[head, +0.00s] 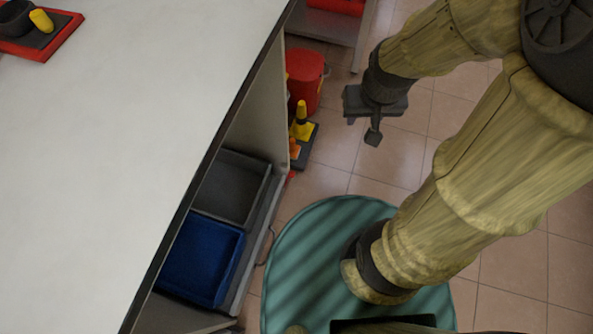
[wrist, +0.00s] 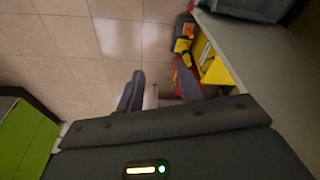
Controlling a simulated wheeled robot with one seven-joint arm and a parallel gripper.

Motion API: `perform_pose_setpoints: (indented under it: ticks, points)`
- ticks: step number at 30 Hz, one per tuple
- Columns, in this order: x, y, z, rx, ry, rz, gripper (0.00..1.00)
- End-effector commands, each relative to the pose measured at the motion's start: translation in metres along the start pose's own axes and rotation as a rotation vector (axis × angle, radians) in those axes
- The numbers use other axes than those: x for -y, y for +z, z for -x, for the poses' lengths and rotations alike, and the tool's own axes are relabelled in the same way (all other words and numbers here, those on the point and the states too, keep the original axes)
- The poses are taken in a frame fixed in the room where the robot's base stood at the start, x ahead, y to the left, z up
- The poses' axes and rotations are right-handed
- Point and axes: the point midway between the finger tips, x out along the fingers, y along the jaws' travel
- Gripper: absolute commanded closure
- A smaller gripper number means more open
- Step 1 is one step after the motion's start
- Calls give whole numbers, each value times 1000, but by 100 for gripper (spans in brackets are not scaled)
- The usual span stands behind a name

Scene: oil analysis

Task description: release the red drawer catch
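My gripper (head: 364,122) hangs over the tiled floor, to the right of the counter and apart from it. In the wrist view its two dark fingers (wrist: 160,82) stand apart with nothing held between them. A drawer or shelf (head: 262,222) under the counter holds a blue bin (head: 200,262) and a dark grey bin (head: 230,188). A small red piece (head: 291,174) shows at its far right end; I cannot tell whether it is the catch. My gripper is up and to the right of this piece in the head view.
A white counter (head: 130,130) fills the left, with a red tray (head: 52,48) on it. A red bucket (head: 306,78) and a dark base with yellow and orange items (head: 302,140) stand beside the counter. A green cabinet (wrist: 22,140) shows at wrist-view left. Tiled floor is open at right.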

Motion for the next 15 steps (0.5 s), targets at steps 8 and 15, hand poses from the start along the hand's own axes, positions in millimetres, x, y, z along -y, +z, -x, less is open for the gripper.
perform_pose_setpoints:
  ticks: [8, 15]
  points:
    - [0, -1, -1, -1, 1, 1, 52]
    - [-20, -34, -35, -57, 38, 50, 52]
